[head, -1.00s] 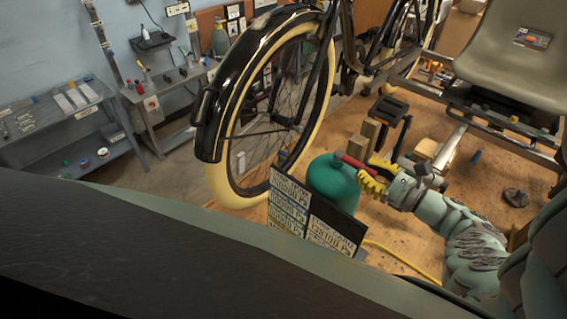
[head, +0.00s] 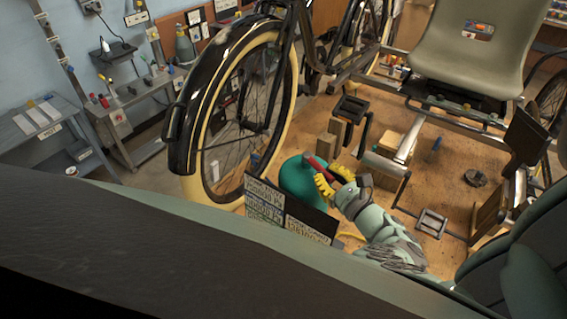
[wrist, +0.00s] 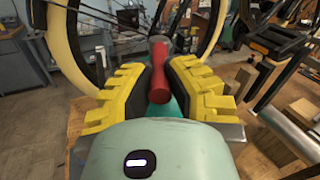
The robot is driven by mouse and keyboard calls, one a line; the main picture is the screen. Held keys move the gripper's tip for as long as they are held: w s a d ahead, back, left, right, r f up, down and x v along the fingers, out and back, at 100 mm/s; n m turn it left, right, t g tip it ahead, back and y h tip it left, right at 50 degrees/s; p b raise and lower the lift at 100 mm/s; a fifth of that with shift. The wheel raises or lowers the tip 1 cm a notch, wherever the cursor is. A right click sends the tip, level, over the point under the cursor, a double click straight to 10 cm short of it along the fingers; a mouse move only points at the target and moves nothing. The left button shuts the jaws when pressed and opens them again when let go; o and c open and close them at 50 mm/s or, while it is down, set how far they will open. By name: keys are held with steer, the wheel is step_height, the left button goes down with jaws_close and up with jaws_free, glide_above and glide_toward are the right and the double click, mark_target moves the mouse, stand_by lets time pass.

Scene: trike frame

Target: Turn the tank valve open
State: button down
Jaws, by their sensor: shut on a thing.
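The green tank (head: 298,182) stands on the wooden floor beside the trike's front wheel. Its red valve handle (head: 316,164) lies across the top of the tank. My gripper (head: 331,179), with yellow ridged fingers, reaches in from the right and is shut on this handle. In the wrist view, the red handle (wrist: 159,72) runs lengthwise between the two fingers of my gripper (wrist: 158,84). A little of the green tank (wrist: 167,111) shows beneath it. The valve stem under the handle is mostly hidden.
A dark board with pale labels (head: 268,208) stands in front of the tank. The trike wheel (head: 215,165) is close behind. Wooden blocks (head: 337,130), a pedal (head: 351,106) and metal frame tubes (head: 408,138) lie beyond and right. Grey benches (head: 130,105) stand at the left.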

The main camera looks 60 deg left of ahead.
steer(key=shift+s, duration=0.1)
steer(key=c, duration=0.9)
jaws_free()
steer(key=shift+d, duration=0.55)
steer(key=d, duration=1.1)
steer(key=shift+s, duration=0.1)
steer(key=shift+o, duration=0.3)
